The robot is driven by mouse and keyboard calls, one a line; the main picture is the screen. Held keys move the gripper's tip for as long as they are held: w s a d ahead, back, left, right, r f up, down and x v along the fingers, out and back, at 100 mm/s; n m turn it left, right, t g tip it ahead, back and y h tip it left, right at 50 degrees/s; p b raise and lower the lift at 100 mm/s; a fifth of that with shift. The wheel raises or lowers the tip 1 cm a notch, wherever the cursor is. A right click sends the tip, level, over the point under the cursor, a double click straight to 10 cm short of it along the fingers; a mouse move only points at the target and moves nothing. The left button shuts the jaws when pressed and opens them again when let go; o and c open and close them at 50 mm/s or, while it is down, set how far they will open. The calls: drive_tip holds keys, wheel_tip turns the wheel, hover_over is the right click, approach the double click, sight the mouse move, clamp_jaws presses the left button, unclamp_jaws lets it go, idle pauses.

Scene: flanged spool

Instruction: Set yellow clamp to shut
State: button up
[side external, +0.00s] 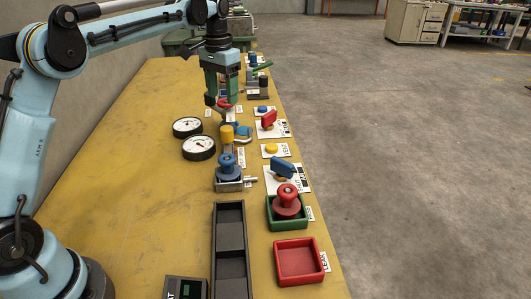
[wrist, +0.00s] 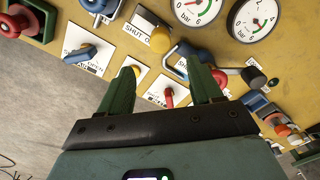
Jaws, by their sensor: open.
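A yellow upright cylinder (side external: 227,136), which looks like the yellow clamp's grip, stands in the middle of the bench row. It also shows in the wrist view (wrist: 160,40), beside a plate marked SHUT (wrist: 136,29). A blue part (side external: 242,132) sits close beside it; I cannot tell whether they are joined, nor the clamp's exact setting. My gripper (side external: 222,101) is open and empty, pointing down beyond the yellow cylinder, above a red-handled fixture (side external: 224,104). In the wrist view the fingers (wrist: 160,66) are spread apart, with nothing between them touching either one.
Two dials (side external: 187,126) (side external: 199,147) lie left of the cylinder. A blue flanged spool (side external: 229,170) stands nearer the camera. Red (side external: 268,118) and blue (side external: 282,167) levers and a yellow button (side external: 270,149) line the right edge. A red spool (side external: 287,202) sits in a green tray.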

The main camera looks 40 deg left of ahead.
sight(226, 128)
wheel_tip(226, 128, down, 12)
drive_tip(key=shift+r, duration=0.1)
idle(0.5)
drive_tip(key=shift+c, duration=0.4)
